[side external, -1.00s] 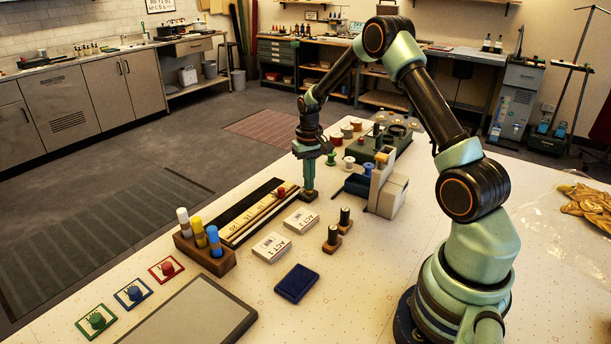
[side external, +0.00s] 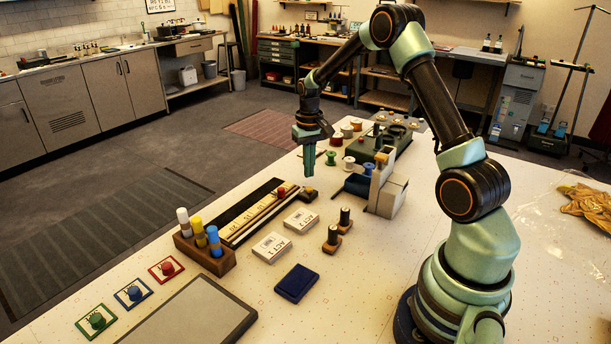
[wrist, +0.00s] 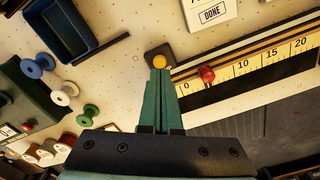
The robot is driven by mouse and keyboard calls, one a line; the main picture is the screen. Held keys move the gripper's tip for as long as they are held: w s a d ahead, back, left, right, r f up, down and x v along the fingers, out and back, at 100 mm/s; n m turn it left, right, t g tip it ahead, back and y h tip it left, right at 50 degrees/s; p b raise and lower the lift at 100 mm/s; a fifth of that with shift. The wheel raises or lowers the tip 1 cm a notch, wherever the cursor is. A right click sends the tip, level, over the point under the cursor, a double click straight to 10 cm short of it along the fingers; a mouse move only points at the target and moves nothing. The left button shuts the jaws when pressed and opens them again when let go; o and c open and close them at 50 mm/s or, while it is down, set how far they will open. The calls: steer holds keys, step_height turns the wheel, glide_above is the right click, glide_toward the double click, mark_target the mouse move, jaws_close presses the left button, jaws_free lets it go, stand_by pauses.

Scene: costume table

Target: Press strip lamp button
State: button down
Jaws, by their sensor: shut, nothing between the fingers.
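A small dark block with a yellow button (side external: 308,191) sits on the white table near the far end of a long strip with a number scale (side external: 256,212). The yellow button also shows in the wrist view (wrist: 159,61), just beyond my fingertips. My gripper (side external: 309,183) is shut and empty, pointing down above the button with a small gap. In the wrist view the closed green fingers (wrist: 160,75) point at the button. A red knob (wrist: 207,74) sits on the scale strip.
White cards (side external: 271,247), dark spools on wooden stands (side external: 331,237) and a grey-and-blue holder (side external: 383,190) stand nearby. Coloured thread spools (wrist: 59,97) lie beyond. Red, blue and green buttons (side external: 166,268) line the near left edge, beside a pen block (side external: 206,256).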

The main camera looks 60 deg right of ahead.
steer(key=shift+r, duration=1.45)
steer(key=s+a+r+n+t, duration=0.1)
steer(key=s+a+r, duration=0.1)
steer(key=a+r, duration=0.4)
steer(key=s+a+r+n+t, duration=0.2)
steer(key=s+a+r, duration=0.1)
steer(key=a+r, duration=0.3)
steer(key=s+a+r+n+t, duration=0.2)
steer(key=s+a+n, duration=0.1)
steer(key=s+a, duration=0.6)
steer(key=shift+s+r+t, duration=0.3)
steer(key=shift+s+r, duration=0.05)
steer(key=shift+r, duration=0.05)
